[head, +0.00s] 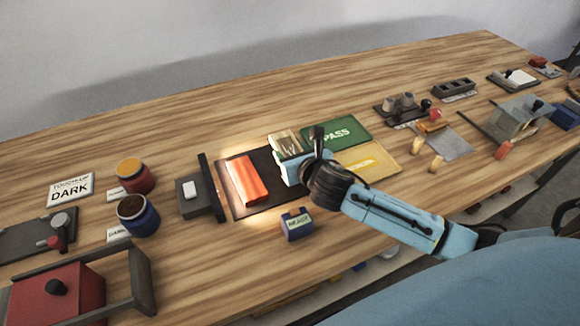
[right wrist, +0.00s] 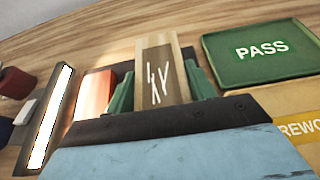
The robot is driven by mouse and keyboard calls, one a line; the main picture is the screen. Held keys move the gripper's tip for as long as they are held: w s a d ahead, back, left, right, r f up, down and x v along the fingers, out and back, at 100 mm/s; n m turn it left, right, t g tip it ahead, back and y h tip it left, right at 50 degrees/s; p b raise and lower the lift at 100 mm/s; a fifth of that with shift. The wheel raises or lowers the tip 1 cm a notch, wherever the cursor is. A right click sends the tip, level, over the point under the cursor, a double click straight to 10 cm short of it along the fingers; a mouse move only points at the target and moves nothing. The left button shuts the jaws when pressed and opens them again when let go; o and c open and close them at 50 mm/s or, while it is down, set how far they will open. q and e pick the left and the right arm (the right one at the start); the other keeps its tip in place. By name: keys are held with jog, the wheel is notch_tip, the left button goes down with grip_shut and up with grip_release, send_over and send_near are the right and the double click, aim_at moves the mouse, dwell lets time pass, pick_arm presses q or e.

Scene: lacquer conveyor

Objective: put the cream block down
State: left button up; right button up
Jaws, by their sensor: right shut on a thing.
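The cream block (right wrist: 158,85), with white scratch-like marks on its face, is between the green fingers of my right gripper (right wrist: 160,92) in the right wrist view. In the head view the cream block (head: 286,141) shows just past the right gripper (head: 290,160), near the right back corner of the dark mat (head: 262,207). The gripper is shut on it. Whether the block's underside touches a surface is hidden. My left gripper is in neither view.
An orange block (head: 246,181) lies on the dark mat, left of my gripper. The green PASS pad (head: 335,131) and yellow rework pad (head: 372,163) lie to the right. A dark upright bar (head: 211,187) stands left, and a blue READY block (head: 297,224) in front.

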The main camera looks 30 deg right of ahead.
jog(key=shift+f+b, duration=0.55)
jog(key=shift+f, duration=1.35)
jog(key=shift+f, duration=0.15)
jog(key=o, duration=1)
jog(key=shift+o, duration=0.2)
